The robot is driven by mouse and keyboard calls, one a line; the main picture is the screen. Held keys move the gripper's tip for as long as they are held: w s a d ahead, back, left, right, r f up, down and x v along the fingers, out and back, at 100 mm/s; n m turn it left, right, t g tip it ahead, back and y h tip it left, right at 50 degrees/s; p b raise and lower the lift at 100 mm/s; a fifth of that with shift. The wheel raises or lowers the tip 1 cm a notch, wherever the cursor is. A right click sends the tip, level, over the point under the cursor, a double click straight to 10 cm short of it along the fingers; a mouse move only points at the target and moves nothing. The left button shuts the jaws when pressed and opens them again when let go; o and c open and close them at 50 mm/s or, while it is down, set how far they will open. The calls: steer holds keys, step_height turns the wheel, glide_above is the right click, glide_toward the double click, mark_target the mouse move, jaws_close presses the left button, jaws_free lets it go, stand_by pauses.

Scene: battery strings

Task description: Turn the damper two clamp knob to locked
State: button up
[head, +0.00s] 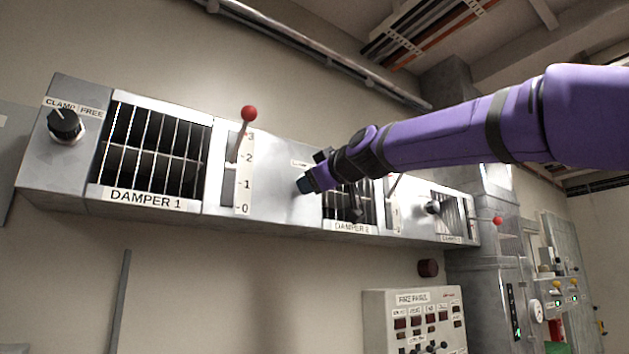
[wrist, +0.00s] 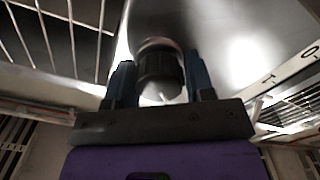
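The damper two clamp knob (wrist: 160,72) is a dark round knob on the grey panel, with a white mark on its lower side in the wrist view. In the head view it is hidden behind my gripper (head: 308,184), which is at the panel just left of the DAMPER 2 grille (head: 350,205). In the wrist view the two blue fingers of my gripper (wrist: 160,80) stand on either side of the knob, very close to it. I cannot tell whether they touch it. The knob's label is mostly covered, so its setting cannot be read.
The damper one clamp knob (head: 65,125) and its red-tipped lever (head: 249,114) are at the left of the long duct box. Another dark knob (head: 433,208) and a red ball (head: 497,220) are at the right. A fire panel (head: 415,320) hangs below.

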steer(key=shift+o, duration=1.2)
steer(key=v, duration=1)
steer(key=shift+s+d, duration=0.25)
steer(key=shift+s, duration=0.1)
steer(key=s+d+f+m+g+h, duration=0.3)
steer(key=s+d+f, duration=0.4)
steer(key=f, duration=0.7)
steer(key=s+d+f+m+g+h, duration=0.3)
steer(key=s+d+f+m, duration=0.3)
steer(key=f, duration=0.9)
steer(key=s+d+f+m+g+h, duration=0.3)
steer(key=s+d+f, duration=0.7)
steer(key=f, duration=0.5)
steer(key=shift+s+m+g+h, duration=0.3)
steer(key=shift+s+m+h, duration=0.2)
steer(key=shift+s+m, duration=0.6)
steer(key=shift+s+d+f, duration=0.15)
